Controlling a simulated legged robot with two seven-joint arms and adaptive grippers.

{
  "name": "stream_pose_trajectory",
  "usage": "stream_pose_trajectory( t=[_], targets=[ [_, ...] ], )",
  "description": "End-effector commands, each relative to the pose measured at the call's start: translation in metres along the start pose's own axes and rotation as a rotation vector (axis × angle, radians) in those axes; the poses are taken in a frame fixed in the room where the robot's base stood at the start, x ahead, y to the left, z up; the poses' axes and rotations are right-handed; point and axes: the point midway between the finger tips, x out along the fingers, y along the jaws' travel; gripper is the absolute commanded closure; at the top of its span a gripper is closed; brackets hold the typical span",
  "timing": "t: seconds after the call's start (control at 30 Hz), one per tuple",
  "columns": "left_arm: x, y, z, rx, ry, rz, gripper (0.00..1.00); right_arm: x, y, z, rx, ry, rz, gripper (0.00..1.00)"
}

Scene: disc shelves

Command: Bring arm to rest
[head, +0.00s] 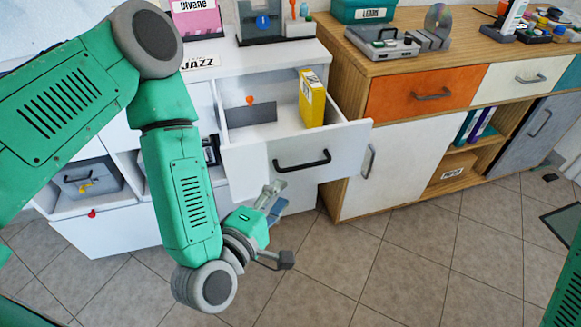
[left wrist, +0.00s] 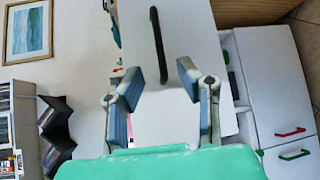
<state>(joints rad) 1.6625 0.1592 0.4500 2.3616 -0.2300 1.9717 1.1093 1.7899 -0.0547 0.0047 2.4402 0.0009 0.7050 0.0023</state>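My left arm, green, comes in from the left in the head view and hangs down in front of the white cabinet. My left gripper (head: 281,234) is near the arm's lower end, in front of and below the open white drawer (head: 245,160). In the left wrist view the left gripper (left wrist: 160,82) has its two blue-padded fingers spread apart with nothing between them. The drawer's black handle (left wrist: 158,45) lies beyond the fingers, apart from them. Only a green part of my right arm shows at the head view's right edge; its gripper is out of view.
A yellow box (head: 312,98) stands in the open drawer. The wooden sideboard (head: 340,60) with an orange drawer (head: 415,94) stands to the right, a disc player (head: 382,40) on top. The tiled floor (head: 400,260) in front is mostly clear.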

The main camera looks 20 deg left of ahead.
Motion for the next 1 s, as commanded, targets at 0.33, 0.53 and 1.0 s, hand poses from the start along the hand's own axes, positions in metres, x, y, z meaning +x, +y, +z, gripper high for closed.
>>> stream_pose_trajectory(
  t=[0.33,0.53,1.0],
  targets=[
    [-0.009,-0.038,0.0,0.215,-0.073,-0.172,0.69,0.0,0.0,0.0,0.0,-0.001,0.0,0.2],
    [-0.064,-0.132,-0.031,0.772,-0.333,-0.625,0.69,0.0,0.0,0.001,0.0,-0.001,0.0,0.2],
    [-0.193,-0.184,-0.121,1.305,-0.879,-1.215,0.69,0.0,0.0,0.001,0.0,-0.001,0.0,0.2]
  ],
)
